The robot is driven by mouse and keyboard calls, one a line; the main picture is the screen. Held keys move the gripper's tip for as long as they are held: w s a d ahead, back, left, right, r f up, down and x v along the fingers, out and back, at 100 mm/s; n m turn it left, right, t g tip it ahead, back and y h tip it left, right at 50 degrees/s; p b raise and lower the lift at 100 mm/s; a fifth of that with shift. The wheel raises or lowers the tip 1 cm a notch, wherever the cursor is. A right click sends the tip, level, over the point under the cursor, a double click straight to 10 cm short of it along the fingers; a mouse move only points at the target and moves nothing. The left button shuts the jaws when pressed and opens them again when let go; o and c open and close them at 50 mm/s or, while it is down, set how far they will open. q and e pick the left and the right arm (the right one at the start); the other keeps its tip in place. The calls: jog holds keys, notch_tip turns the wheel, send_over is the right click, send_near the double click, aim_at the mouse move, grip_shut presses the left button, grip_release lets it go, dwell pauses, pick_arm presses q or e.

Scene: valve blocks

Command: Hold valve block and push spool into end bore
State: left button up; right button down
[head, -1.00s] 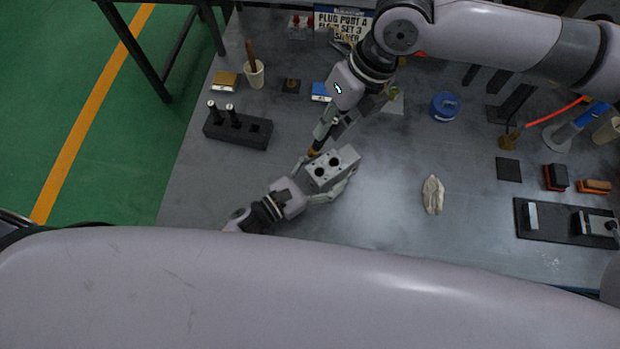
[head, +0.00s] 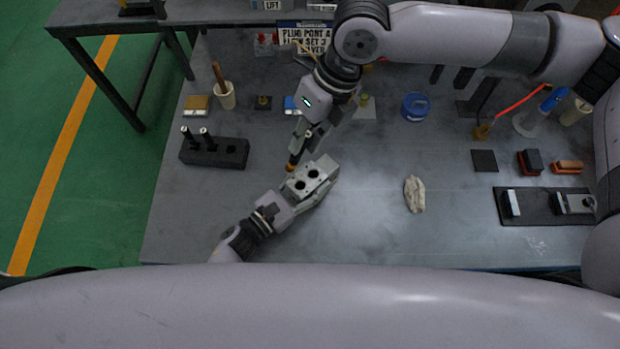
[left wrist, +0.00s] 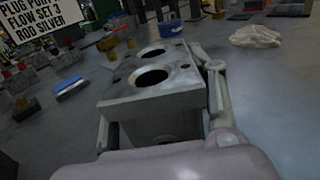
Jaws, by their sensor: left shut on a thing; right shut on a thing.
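The valve block (head: 310,178) is a grey metal block with two dark round bores on its upper face. My left gripper (head: 303,196) is shut on it and holds it above the table. In the left wrist view the block (left wrist: 170,78) fills the middle, with a finger along its right side. My right gripper (head: 299,146) comes down from above, shut on the spool (head: 291,164), a dark rod with an orange end. The orange end is close to the block's upper left side. I cannot tell whether it touches or enters the end bore, which is hidden.
A black rack (head: 213,152) with two dark spools stands at the left. A beige cloth (head: 414,194) lies right of the block, and a blue tub (head: 415,107) stands behind. A dark fixture plate (head: 540,207) lies at the right. The table between block and cloth is clear.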

aim_at(293, 161)
pick_arm(q)
grip_shut()
pick_arm(e)
jog(key=shift+r, duration=0.1)
dwell(0.3)
jog(key=shift+s+a+r+n+t+h, duration=0.15)
jog(key=shift+a+n+h, duration=0.1)
jog(key=shift+n+h, duration=0.2)
jog(key=shift+s+a+r+n+t+h, duration=0.1)
jog(key=shift+a+n+t+h, duration=0.1)
jog(key=shift+n+h, duration=0.25)
jog(key=shift+a+r+n+t+h, duration=0.2)
jog(key=shift+a+n+t+h, duration=0.1)
jog(key=shift+h, duration=0.4)
pick_arm(q)
jog(key=shift+a, duration=0.1)
pick_arm(e)
jog(key=shift+f, duration=0.4)
notch_tip(293, 161, down, 9)
